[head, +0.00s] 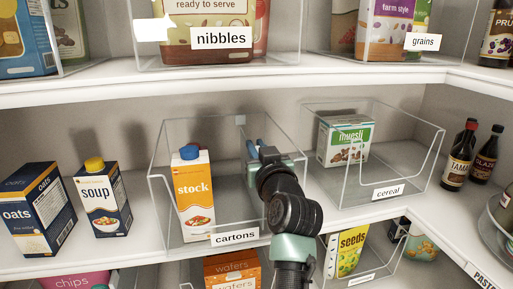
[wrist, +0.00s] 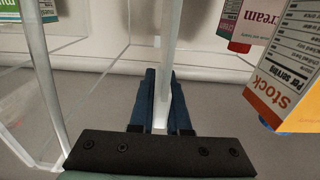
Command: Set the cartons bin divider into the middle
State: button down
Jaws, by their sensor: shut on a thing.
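The cartons bin (head: 205,238) is a clear open bin on the middle shelf with a "cartons" label. An orange and white stock carton (head: 193,190) with a blue cap stands in its left part. The wrist view shows this stock carton (wrist: 295,65) and a cream carton (wrist: 242,25) with a red cap to its side. My gripper (head: 254,149) reaches into the bin's right part. In the wrist view its blue fingers (wrist: 160,105) are shut on the clear divider (wrist: 169,45), seen nearly edge-on. Whether the divider touches the bin floor cannot be told.
The cereal bin (head: 345,190) with a muesli box (head: 344,141) stands close on the right. A soup carton (head: 103,198) and an oats box (head: 40,211) stand left. The shelf above (head: 270,75) and its bins limit height.

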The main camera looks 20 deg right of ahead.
jog(key=a, duration=0.7)
jog(key=shift+w+p, duration=0.15)
jog(key=shift+p, duration=0.25)
jog(key=shift+d, duration=0.15)
jog(key=c, duration=0.9)
grip_release()
jog(key=s+b, duration=0.4)
jog(key=s, duration=0.9)
jog(key=shift+a, duration=0.2)
